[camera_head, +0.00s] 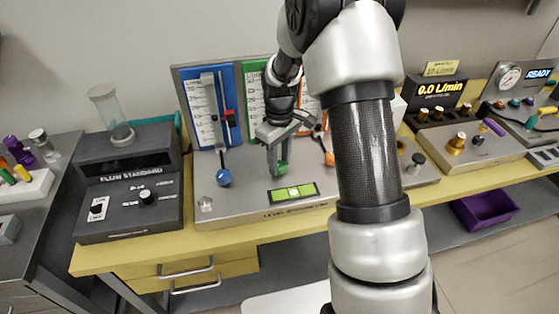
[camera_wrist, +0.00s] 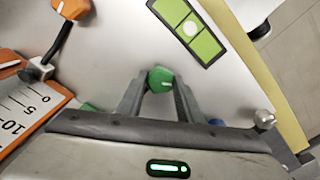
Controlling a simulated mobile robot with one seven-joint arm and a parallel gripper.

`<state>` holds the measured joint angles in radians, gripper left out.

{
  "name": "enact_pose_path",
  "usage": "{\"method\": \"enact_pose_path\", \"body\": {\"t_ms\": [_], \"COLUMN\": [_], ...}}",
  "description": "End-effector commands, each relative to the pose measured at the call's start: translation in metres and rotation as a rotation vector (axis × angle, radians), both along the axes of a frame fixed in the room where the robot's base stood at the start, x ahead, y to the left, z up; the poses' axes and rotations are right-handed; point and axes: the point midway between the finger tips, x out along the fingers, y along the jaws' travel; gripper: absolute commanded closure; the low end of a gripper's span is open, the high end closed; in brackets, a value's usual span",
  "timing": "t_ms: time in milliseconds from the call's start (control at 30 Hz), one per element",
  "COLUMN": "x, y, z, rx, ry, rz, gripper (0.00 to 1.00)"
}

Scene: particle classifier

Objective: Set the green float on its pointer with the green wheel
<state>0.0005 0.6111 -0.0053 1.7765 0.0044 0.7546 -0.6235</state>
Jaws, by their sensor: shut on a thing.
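The green wheel (camera_wrist: 160,79) sits between my gripper's fingertips in the wrist view. My gripper (camera_head: 279,168) is shut on the green wheel, which shows partly below the fingers in the head view (camera_head: 282,169). The green scale panel (camera_head: 254,98) stands upright behind my gripper, between the blue and orange panels. My arm and gripper cover much of it. The green float and its pointer are hidden in both views, so the float's height cannot be told.
The blue panel (camera_head: 209,112) has a red pointer and a blue wheel (camera_head: 223,177) at left. An orange wheel (camera_wrist: 72,8) is close by. A green spirit level (camera_head: 293,193) lies on the base plate (camera_head: 240,208). A flow standard (camera_head: 128,187) stands left.

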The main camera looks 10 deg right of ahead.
Motion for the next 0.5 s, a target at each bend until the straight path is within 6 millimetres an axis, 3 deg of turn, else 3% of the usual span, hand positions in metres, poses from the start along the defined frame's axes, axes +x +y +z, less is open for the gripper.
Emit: {"method": "enact_pose_path", "body": {"t_ms": [33,67,167,500], "x": [0.0014,0.0014,0.0012,0.0006], "y": [0.0000,0.0000,0.0000,0.0000], "z": [0.0016,0.0016,0.0014,0.0041], "rx": [0.001,0.001,0.000,0.000], "ry": [-0.004,-0.004,-0.004,-0.002], "rz": [0.000,0.000,0.001,0.001], "gripper": [0.90,0.64,0.49,0.49]}}
